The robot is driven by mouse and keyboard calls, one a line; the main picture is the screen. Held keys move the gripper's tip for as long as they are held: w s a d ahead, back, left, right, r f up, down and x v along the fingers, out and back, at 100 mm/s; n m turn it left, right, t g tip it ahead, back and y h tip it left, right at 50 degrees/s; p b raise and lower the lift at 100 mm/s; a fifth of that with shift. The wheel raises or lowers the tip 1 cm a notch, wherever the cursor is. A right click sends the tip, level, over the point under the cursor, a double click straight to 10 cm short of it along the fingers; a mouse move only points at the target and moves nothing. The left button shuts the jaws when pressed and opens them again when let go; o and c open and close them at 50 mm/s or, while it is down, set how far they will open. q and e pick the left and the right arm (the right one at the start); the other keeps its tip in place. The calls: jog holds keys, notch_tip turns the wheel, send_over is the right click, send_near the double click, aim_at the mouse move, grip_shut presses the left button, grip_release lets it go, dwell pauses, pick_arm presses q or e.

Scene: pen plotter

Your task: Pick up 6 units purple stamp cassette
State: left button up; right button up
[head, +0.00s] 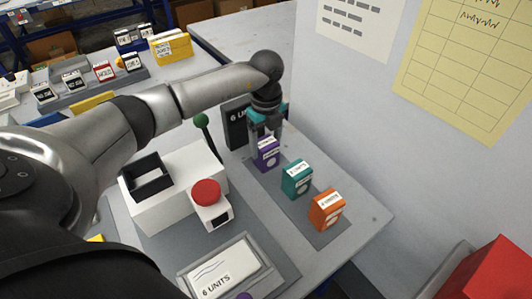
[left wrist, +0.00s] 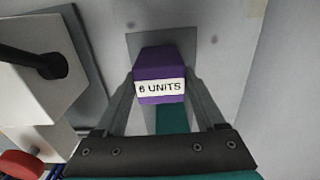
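The purple stamp cassette (head: 267,155) stands at the far end of a row of three on a dark grey mat. In the left wrist view the purple cassette (left wrist: 160,70) shows a white label reading "6 UNITS". My left gripper (head: 266,138) is over it, pointing down. In the left wrist view its fingers (left wrist: 161,84) lie on either side of the cassette, very close to its sides. I cannot tell whether they press on it. The cassette appears to be still at mat level. My right gripper is not in view.
A teal cassette (head: 297,178) and an orange cassette (head: 327,209) stand nearer on the mat. A dark "6 UNITS" panel (head: 237,125) stands behind the gripper. A white machine (head: 172,205) with a red button (head: 206,191) is left. A pale wall (head: 390,140) rises right.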

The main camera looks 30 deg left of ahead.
pick_arm(q)
jog(key=c, duration=0.9)
jog(key=shift+r, duration=0.1)
